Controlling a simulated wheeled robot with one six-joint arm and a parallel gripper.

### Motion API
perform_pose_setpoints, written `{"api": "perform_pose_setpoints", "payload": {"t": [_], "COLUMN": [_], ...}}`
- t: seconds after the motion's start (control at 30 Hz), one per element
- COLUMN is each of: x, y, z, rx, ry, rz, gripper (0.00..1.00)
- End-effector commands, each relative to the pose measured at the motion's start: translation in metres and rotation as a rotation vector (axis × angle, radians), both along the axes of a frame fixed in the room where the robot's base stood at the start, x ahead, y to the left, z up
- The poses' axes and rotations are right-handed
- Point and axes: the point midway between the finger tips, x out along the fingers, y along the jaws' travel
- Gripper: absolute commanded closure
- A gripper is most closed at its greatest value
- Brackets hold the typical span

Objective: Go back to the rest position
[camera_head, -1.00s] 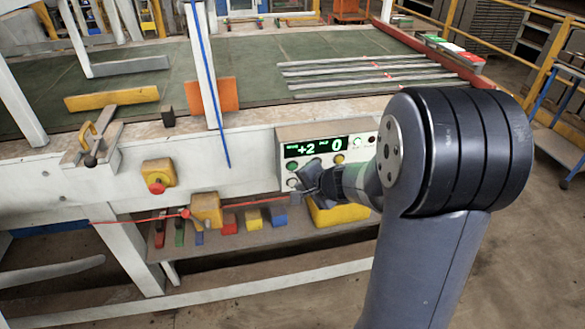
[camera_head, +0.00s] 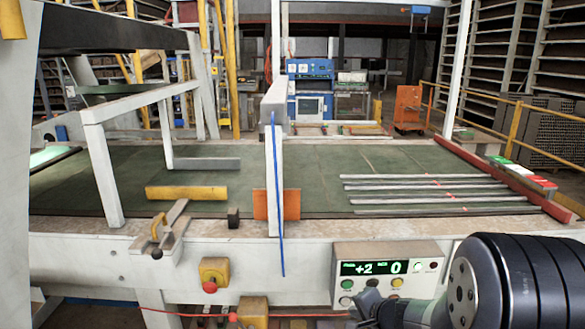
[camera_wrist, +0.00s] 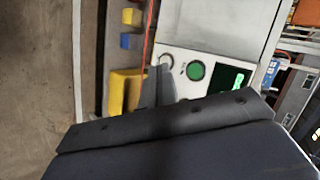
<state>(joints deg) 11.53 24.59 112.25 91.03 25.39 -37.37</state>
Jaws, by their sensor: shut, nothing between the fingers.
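My gripper (camera_head: 366,303) is at the bottom of the head view, in front of the lower part of the grey control box (camera_head: 425,251). Its dark fingers are shut with nothing held. In the wrist view the fingers (camera_wrist: 157,86) show against the box's face, beside a round green button (camera_wrist: 196,71). I cannot tell whether they touch the box. The box display (camera_head: 371,268) reads +2 and 0 in green. My dark arm joint covers the area right of and below the box.
The white table frame (camera_head: 110,262) runs across the front, with a yellow box bearing a red button (camera_head: 213,273) and a lever (camera_head: 168,232). A white post (camera_head: 273,180) with a blue rod stands mid-table.

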Motion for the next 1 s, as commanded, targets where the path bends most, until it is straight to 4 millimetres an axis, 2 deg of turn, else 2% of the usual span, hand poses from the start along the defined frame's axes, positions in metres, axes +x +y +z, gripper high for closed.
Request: {"api": "perform_pose_setpoints", "payload": {"t": [0.2, 0.4, 0.8, 1.0], "x": [-0.022, -0.031, -0.032, -0.021], "y": [0.000, 0.000, 0.001, 0.000], "z": [-0.002, -0.001, 0.000, 0.001], "rx": [0.001, -0.001, -0.001, 0.001], "ry": [-0.002, -0.002, 0.000, 0.002], "rz": [0.000, 0.000, 0.003, 0.001], "gripper": [1.00, 1.00, 1.00, 1.00]}}
